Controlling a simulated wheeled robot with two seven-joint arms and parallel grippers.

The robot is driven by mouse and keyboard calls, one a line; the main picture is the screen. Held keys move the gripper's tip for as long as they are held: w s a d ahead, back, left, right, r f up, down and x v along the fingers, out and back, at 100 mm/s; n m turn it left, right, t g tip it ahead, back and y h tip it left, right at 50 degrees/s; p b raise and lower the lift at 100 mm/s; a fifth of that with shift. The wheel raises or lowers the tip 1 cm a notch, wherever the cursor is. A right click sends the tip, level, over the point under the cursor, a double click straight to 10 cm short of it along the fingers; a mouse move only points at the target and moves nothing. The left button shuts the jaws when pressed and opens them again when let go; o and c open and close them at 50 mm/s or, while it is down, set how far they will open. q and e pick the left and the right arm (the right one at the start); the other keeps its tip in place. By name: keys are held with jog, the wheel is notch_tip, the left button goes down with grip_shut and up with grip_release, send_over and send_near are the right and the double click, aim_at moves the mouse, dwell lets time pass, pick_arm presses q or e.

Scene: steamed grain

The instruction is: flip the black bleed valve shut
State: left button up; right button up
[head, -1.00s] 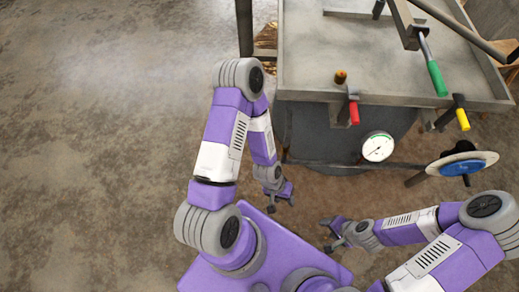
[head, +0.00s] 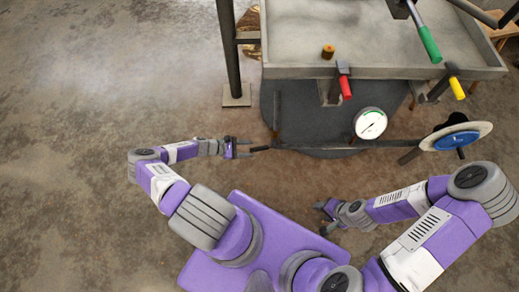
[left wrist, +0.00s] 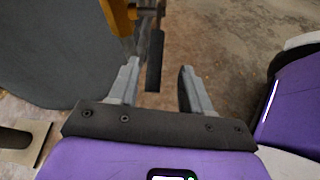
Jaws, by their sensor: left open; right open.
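The black bleed valve's handle (head: 260,149) sticks out to the left from the end of the pipe in the head view. In the left wrist view the black lever (left wrist: 155,62) lies between my fingertips, nearer the left finger, with a yellow-brass valve body (left wrist: 120,14) beside it at the top. My left gripper (head: 246,148) is open, with its fingertips close to the handle; I cannot tell whether they touch it. My right gripper (head: 324,217) is open and empty, low and away from the valve.
Red (head: 346,88), yellow (head: 457,89) and green (head: 430,45) handles are by the grey tray (head: 300,71). A dark post (head: 229,60) stands behind my left gripper. Floor to the left is clear.

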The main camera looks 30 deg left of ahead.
aim_at(257, 148)
pick_arm(q)
jog(key=shift+s+a+f+n+t, duration=0.1)
jog(key=shift+a+f+n+t, duration=0.15)
jog(key=shift+a, duration=0.25)
jog(key=shift+d+f, duration=0.1)
jog(key=shift+d, duration=0.05)
jog(key=b+x, duration=0.2)
jog(key=x, duration=0.4)
jog(key=shift+w+d+f, duration=0.15)
jog(key=shift+w+d, duration=0.05)
jog(key=shift+w, duration=0.2)
grip_shut()
